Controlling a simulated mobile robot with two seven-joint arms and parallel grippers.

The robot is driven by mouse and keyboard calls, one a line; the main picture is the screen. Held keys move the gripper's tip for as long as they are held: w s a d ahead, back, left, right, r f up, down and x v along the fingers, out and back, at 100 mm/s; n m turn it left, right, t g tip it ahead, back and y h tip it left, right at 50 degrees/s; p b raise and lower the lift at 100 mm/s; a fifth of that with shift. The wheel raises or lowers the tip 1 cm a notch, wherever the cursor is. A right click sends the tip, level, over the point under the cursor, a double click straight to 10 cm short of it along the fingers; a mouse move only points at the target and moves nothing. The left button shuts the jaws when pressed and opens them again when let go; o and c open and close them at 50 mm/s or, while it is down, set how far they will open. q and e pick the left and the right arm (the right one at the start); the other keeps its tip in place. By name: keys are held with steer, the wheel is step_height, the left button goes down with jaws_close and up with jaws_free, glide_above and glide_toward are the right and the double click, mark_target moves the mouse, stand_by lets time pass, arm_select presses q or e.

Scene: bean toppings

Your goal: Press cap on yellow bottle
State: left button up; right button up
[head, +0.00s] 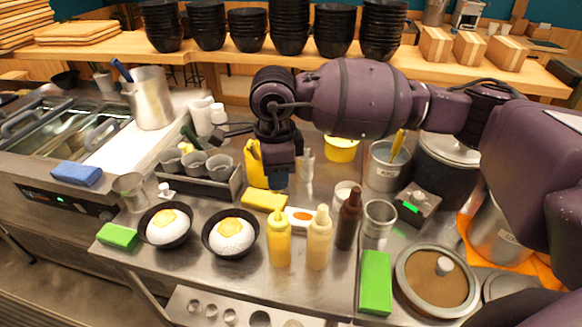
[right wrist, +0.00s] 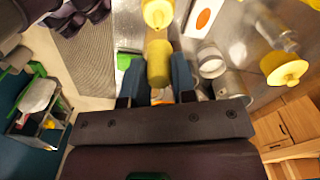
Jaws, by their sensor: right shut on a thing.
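The yellow bottle (head: 279,242) stands upright on the steel counter with a narrow pointed top. My right gripper (head: 278,182) points down behind it, apart from it, near the yellow sponge (head: 263,201). In the right wrist view, my right gripper (right wrist: 158,78) has a yellow rounded thing (right wrist: 158,62) between its blue fingers and is shut on it. I cannot tell exactly what this thing is. In the head view, a yellow upright shape (head: 253,163) shows just left of the gripper, partly hidden. My left gripper is not in view.
A cream bottle (head: 319,243) and a brown bottle (head: 348,220) stand to the right of the yellow bottle. Two dark bowls with rice and egg (head: 231,252) stand to the left. A white tray (head: 312,222) lies behind the bottles. A green sponge (head: 376,281) lies to the right.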

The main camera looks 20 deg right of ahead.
steer(key=shift+s, duration=0.2)
steer(key=shift+f+b, duration=0.45)
steer(key=shift+f, duration=1.45)
steer(key=shift+f+b, duration=0.1)
steer(key=shift+b, duration=0.35)
steer(key=shift+f, duration=0.1)
